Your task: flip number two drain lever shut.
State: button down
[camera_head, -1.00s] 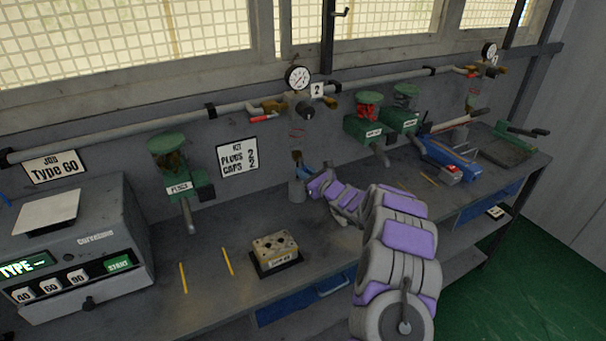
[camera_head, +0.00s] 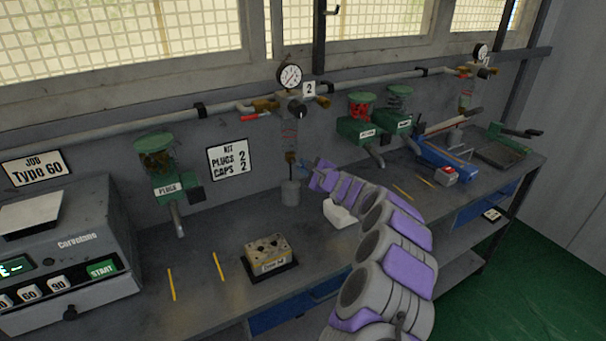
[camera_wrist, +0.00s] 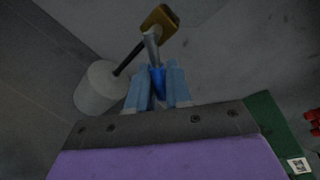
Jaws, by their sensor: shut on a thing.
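The number two station has a round gauge (camera_head: 289,76) and a white "2" label (camera_head: 309,88). Below it, a small brass drain valve (camera_head: 290,157) sits above a grey cup (camera_head: 290,193). In the wrist view the brass valve body (camera_wrist: 160,20) is at the top, with a dark outlet tube running to the grey cup (camera_wrist: 98,90). The drain lever (camera_wrist: 158,80) has a metal shank and a blue grip. My gripper (camera_wrist: 158,85) is shut on the blue grip, with one light-blue finger each side. In the head view my gripper (camera_head: 305,168) is small beside the valve.
A red-handled lever (camera_head: 256,117) is on the pipe above. A green plug dispenser (camera_head: 157,165) hangs left. A drilled block (camera_head: 267,252) lies on the bench in front. A white object (camera_head: 340,213) sits close to my arm.

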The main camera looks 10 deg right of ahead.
jog(key=n, duration=0.1)
jog(key=r+n, duration=0.1)
jog(key=n+h, duration=0.1)
jog(key=shift+w+d+r+n, duration=0.15)
jog(key=shift+d+r+n, duration=0.05)
jog(key=shift+d+n, duration=0.1)
jog(key=shift+r+n+h, duration=0.45)
jog(key=shift+n+h, duration=0.05)
jog(key=shift+n, duration=0.6)
jog(key=c, duration=1.2)
grip_release()
jog(key=shift+c, duration=0.2)
jog(key=shift+r, duration=0.1)
